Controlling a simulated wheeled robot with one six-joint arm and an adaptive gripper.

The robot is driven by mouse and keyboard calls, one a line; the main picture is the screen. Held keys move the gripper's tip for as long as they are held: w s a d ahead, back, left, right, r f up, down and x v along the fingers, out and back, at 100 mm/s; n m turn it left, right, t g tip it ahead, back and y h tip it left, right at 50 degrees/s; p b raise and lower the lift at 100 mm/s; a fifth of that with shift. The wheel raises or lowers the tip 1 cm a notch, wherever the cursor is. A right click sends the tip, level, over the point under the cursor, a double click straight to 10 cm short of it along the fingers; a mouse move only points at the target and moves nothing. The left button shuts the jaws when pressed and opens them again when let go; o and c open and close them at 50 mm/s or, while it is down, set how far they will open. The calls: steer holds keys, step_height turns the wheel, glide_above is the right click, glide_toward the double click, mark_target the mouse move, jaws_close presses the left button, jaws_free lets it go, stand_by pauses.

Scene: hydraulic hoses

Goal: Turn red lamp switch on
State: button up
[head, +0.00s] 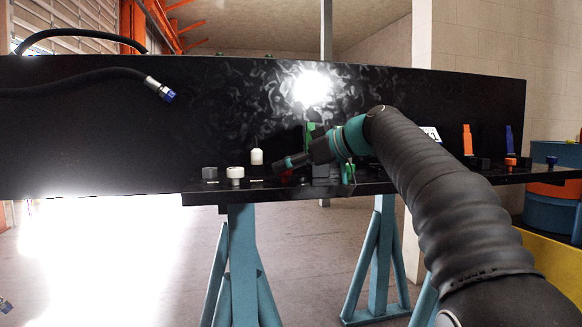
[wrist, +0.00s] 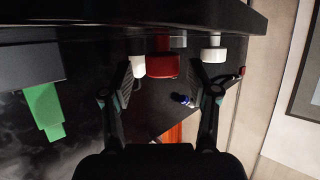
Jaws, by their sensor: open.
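A red round knob (wrist: 162,66) shows in the wrist view, standing on the black shelf (wrist: 220,12), which appears at the top of that picture. My gripper (wrist: 163,80) is open, with one finger on each side of the red knob in the picture. I cannot tell whether the fingers touch it. In the head view my gripper (head: 278,166) is low over the shelf (head: 270,187), and a bit of red shows beside it, mostly hidden. I cannot make out the red knob's on or off position.
A white knob (head: 236,173) and a white lamp-like piece (head: 257,156) stand left of my gripper. A green block (wrist: 44,108) shows in the wrist view. A black panel (head: 100,140) rises behind the shelf. A blue-ended hose (head: 160,90) hangs at upper left.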

steer(key=shift+x, duration=0.8)
steer(key=shift+c, duration=0.2)
